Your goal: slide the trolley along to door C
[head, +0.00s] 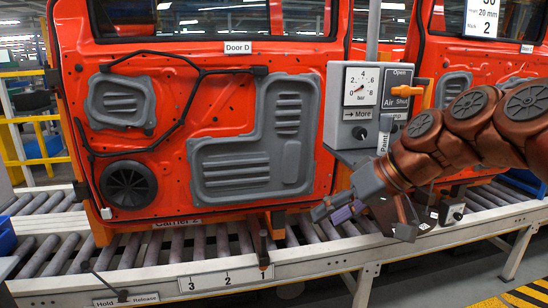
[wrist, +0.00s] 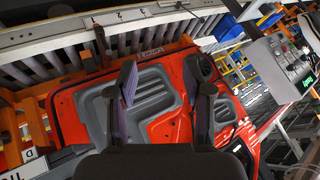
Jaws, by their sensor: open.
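A red door panel (head: 165,175) labelled "Door D" hangs upright over the roller conveyor, on a carrier (head: 178,222) whose label seems to read "Carrier 2". The red panel (wrist: 75,110) also fills the middle of the wrist view. My gripper (head: 333,211) is in front of the panel's lower right, above the rollers. Its two fingers (wrist: 166,92) are apart and nothing shows between them.
A grey box with a dial (head: 361,85) and an "Open/Shut" air label stands right of the panel. The front rail (head: 195,284) bears numbers 3, 2, 1, a dark upright lever (head: 264,252) near 1, and a "Hold/Release" lever (head: 105,283). Another red door (head: 480,75) stands at right.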

